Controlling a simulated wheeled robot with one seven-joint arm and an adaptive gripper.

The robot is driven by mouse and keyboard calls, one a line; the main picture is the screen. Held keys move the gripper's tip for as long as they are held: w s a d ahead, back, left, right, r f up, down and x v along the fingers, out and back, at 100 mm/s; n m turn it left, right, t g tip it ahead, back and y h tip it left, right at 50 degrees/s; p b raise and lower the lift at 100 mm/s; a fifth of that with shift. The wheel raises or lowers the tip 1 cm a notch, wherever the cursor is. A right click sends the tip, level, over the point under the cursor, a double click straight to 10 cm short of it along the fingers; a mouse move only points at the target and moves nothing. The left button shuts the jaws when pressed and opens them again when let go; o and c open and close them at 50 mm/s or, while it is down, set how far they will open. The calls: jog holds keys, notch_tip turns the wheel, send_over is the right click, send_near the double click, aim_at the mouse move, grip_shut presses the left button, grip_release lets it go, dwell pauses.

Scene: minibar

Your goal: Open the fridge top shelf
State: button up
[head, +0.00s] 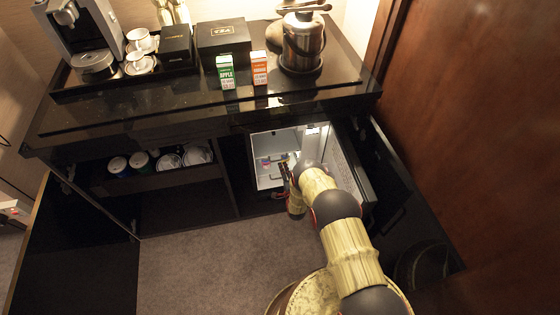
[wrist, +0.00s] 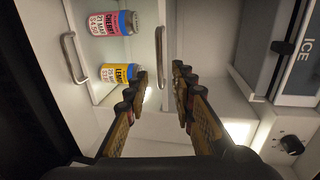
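The small fridge stands open in the cabinet, its white interior (head: 265,150) facing me in the head view and its door (head: 350,165) swung out to the right. My gripper (head: 286,168) is at the fridge opening. In the wrist view my gripper (wrist: 161,76) is open, with a gap between its two fingers. A metal bar handle (wrist: 160,57) lies just beyond the fingertips, in line with the gap; I cannot tell whether they touch it. A second bar handle (wrist: 70,57) is at the left. A grey ICE compartment front (wrist: 290,55) is at the right.
A pink-labelled can (wrist: 112,23) and a yellow-labelled can (wrist: 119,73) lie behind the handles. A dark knob (wrist: 291,145) is at lower right. The black counter (head: 150,115) overhangs the fridge. The carpet (head: 220,255) in front is clear left of my arm.

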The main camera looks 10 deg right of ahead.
jog(key=w+b, duration=0.1)
jog(key=w, duration=0.1)
jog(key=w+f+b, duration=0.1)
jog(key=w, duration=0.2)
jog(key=w+b, duration=0.1)
jog(key=w, duration=0.1)
jog(key=shift+w+f, duration=0.15)
jog(key=shift+f, duration=0.15)
grip_shut()
dwell(0.7)
